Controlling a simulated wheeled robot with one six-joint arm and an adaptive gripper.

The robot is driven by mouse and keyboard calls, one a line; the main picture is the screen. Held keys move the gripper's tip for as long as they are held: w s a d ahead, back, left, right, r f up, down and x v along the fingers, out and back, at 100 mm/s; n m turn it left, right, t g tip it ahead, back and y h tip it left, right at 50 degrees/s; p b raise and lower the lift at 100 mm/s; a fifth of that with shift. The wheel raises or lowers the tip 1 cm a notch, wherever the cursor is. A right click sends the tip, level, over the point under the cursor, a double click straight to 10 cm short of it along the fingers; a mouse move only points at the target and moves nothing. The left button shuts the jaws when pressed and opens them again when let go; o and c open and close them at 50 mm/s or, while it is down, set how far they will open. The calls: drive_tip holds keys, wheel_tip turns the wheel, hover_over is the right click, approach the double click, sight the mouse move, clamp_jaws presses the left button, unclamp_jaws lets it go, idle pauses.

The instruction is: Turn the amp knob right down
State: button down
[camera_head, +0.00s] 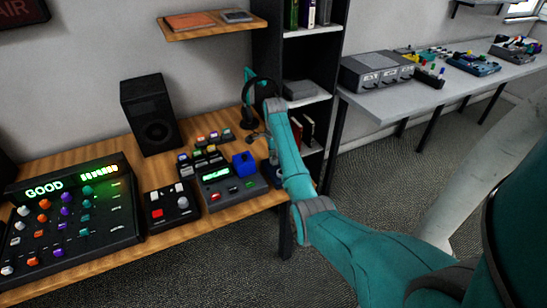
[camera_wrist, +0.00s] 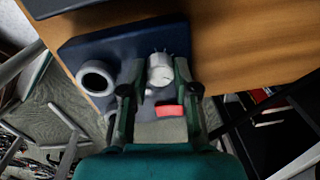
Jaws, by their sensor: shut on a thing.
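The amp is a dark blue box (camera_wrist: 90,48) near the edge of the wooden desk in the wrist view. Its silver-grey knob (camera_wrist: 161,74) has short tick marks around its far side. My gripper (camera_wrist: 157,70) has one finger on each side of the knob and is shut on it. The exact pointer setting is too small to read. A red rectangular switch or light (camera_wrist: 170,111) sits on the box just nearer than the knob. In the head view my arm hides most of the amp and the gripper.
A grey ring-shaped part (camera_wrist: 96,77) stands at the box's left. On the desk (camera_head: 215,215) are a grey device with a green display (camera_head: 216,177), a small button box (camera_head: 170,206), a mixer reading GOOD (camera_head: 75,220) and a black speaker (camera_head: 150,115). Headphones (camera_head: 258,92) hang close to my wrist.

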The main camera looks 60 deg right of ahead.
drive_tip(key=shift+n, duration=0.4)
drive_tip(key=n, duration=0.5)
drive_tip(key=shift+n, duration=0.4)
drive_tip(key=n, duration=0.6)
drive_tip(key=shift+y, duration=0.3)
drive_tip(key=n, duration=0.6)
drive_tip(key=shift+d+n, duration=0.1)
drive_tip(key=shift+n, duration=0.2)
drive_tip(key=n, duration=0.5)
drive_tip(key=shift+n, duration=0.3)
drive_tip(key=c, duration=0.9)
unclamp_jaws()
drive_tip(key=shift+o, duration=0.2)
